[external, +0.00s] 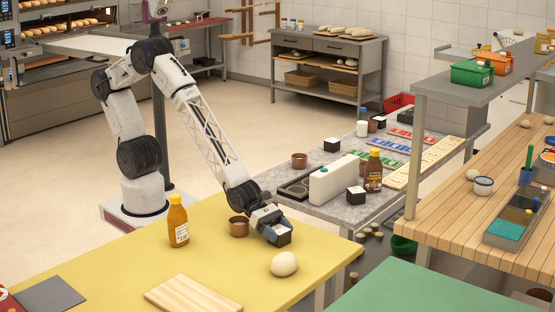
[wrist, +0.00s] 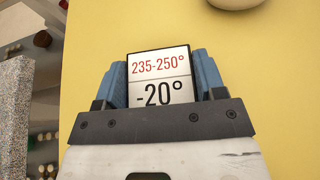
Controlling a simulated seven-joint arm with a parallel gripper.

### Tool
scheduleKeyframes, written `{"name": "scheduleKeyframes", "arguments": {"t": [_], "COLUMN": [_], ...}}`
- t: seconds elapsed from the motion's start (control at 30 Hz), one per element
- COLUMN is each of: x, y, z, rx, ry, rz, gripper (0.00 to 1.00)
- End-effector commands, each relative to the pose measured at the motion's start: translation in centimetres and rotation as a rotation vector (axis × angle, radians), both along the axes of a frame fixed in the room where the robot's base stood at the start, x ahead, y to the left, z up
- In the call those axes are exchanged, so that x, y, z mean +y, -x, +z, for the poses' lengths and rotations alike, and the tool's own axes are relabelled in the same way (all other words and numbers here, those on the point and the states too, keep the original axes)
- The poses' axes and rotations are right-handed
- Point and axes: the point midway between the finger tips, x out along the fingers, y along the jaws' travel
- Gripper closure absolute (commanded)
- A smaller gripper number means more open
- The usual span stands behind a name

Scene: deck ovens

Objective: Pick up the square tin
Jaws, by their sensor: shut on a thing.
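The square tin (external: 284,237) is a small dark box with a white top, near the far right edge of the yellow table. In the wrist view its white label (wrist: 159,76) reads "235-250°" in red and "-20°" in black. My gripper (external: 278,232) reaches down over the table and is shut on the tin. In the wrist view the blue fingers of my gripper (wrist: 161,82) press on its left and right sides. The tin's underside is hidden, so I cannot tell whether it touches the table.
A copper-brown cup (external: 239,227) stands just left of my gripper. A yellow sauce bottle (external: 178,222) stands further left. A round dough ball (external: 284,264) lies in front. A wooden board (external: 193,295) lies at the front edge. The yellow table (external: 120,265) has free room at left.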

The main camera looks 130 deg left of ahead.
Motion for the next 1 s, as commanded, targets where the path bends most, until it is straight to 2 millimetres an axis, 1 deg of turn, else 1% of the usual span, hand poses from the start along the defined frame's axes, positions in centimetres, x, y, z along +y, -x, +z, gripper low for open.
{"name": "scheduleKeyframes", "arguments": {"t": [0.03, 0.07, 0.37, 0.53, 0.67, 1.0], "x": [0.0, 0.0, 0.0, 0.0, 0.0, 0.0], "y": [0.0, 0.0, 0.0, 0.0, 0.0, 0.0], "z": [0.0, 0.0, 0.2, 1.1, 2.6, 7.6], "rx": [0.0, 0.0, -0.001, -0.001, -0.002, -0.002], "ry": [0.0, 0.0, 0.0, 0.0, 0.0, 0.0], "rz": [0.0, 0.0, 0.0, 0.0, 0.0, 0.0], "gripper": [0.62, 0.66, 0.66, 0.66, 0.66, 0.66]}}
